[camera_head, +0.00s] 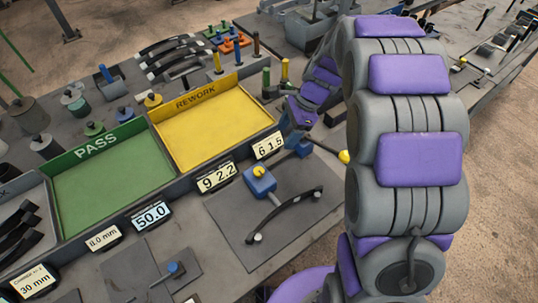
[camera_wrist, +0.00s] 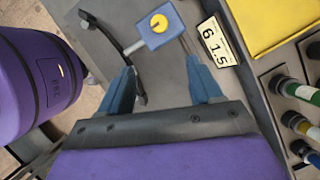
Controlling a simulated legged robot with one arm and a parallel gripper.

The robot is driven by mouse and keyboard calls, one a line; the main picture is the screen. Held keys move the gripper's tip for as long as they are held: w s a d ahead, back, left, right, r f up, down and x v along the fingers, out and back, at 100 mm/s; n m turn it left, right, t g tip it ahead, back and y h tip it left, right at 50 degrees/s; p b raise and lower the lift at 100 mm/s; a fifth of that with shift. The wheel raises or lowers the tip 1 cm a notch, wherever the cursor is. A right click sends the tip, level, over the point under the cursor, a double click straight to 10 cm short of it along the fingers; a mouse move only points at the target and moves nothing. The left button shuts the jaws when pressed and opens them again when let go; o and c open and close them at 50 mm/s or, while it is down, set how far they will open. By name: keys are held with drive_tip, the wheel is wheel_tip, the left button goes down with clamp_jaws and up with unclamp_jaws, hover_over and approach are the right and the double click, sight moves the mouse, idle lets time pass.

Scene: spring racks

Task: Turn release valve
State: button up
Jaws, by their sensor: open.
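No part is clearly marked as a release valve. A blue block (camera_head: 260,183) with a round yellow knob (camera_head: 258,171) stands on a grey plate, with a grey rod extending from it towards a black curved bar (camera_head: 290,211). The block (camera_wrist: 167,36) and its knob (camera_wrist: 159,23) lie beyond my fingertips in the wrist view. A rod with a yellow ball end (camera_head: 344,157) shows beside my arm in the head view. My gripper (camera_wrist: 160,66) is open, its blue fingers apart with nothing held between them.
A yellow REWORK tray (camera_head: 240,150) and a green PASS tray (camera_head: 85,200) lie left of my gripper. Displays reading 6 1.5 (camera_head: 269,145) and 9 2.2 (camera_head: 217,177) stand along the tray edge. Coloured posts (camera_wrist: 297,90) stand at right in the wrist view.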

drive_tip(key=b, duration=0.1)
approach(259, 170)
drive_tip(key=b+x, duration=0.1)
drive_tip(key=x, duration=0.1)
drive_tip(key=d+x, duration=0.1)
drive_tip(key=x, duration=0.2)
drive_tip(key=shift+f+b, duration=0.35)
drive_tip(key=shift+f, duration=0.05)
drive_tip(key=a+f, duration=0.2)
drive_tip(key=a, duration=0.1)
drive_tip(key=shift+s+f, duration=0.1)
drive_tip(key=shift+f, duration=0.15)
drive_tip(key=shift+a+f, duration=0.15)
drive_tip(key=shift+a, duration=0.25)
drive_tip(key=shift+d, duration=1.15)
drive_tip(key=shift+c, duration=2.1)
drive_tip(key=shift+a, duration=0.6)
drive_tip(key=c, duration=0.4)
drive_tip(key=shift+c, duration=1)
